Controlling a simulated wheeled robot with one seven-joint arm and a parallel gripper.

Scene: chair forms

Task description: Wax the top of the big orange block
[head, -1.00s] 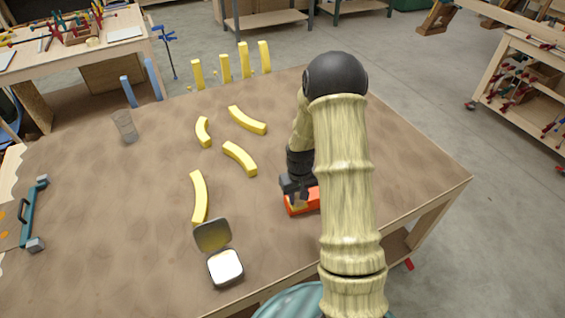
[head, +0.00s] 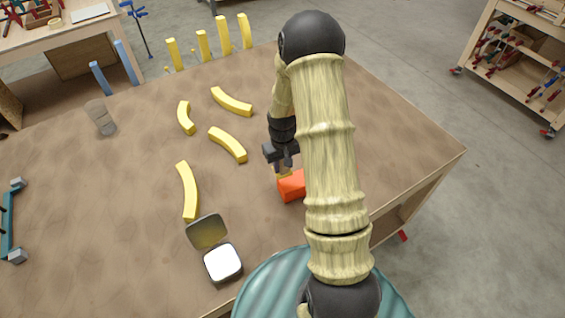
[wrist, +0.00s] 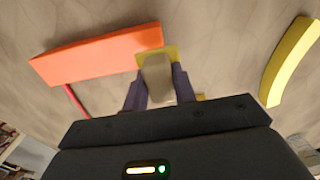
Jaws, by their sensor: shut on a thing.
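The big orange block (head: 291,187) lies on the table, partly hidden behind my arm. It also shows in the wrist view (wrist: 95,56). My gripper (wrist: 158,92) is shut on a grey-beige handle (wrist: 157,75) with a flat yellow pad (wrist: 173,52) at its end. In the wrist view the pad overlaps the block's right end; I cannot tell whether it touches the top. In the head view my gripper (head: 282,165) is at the block's far left end. An open tin (head: 223,263) with a white filling stands nearer, its lid (head: 207,231) tilted back.
Several curved yellow pieces, one of them (head: 228,144) close by, lie left of my gripper. Upright yellow posts (head: 203,46) and blue posts (head: 126,62) stand along the far edge. A clear cup (head: 101,117) and a teal clamp (head: 8,222) are at left. The table right of my arm is clear.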

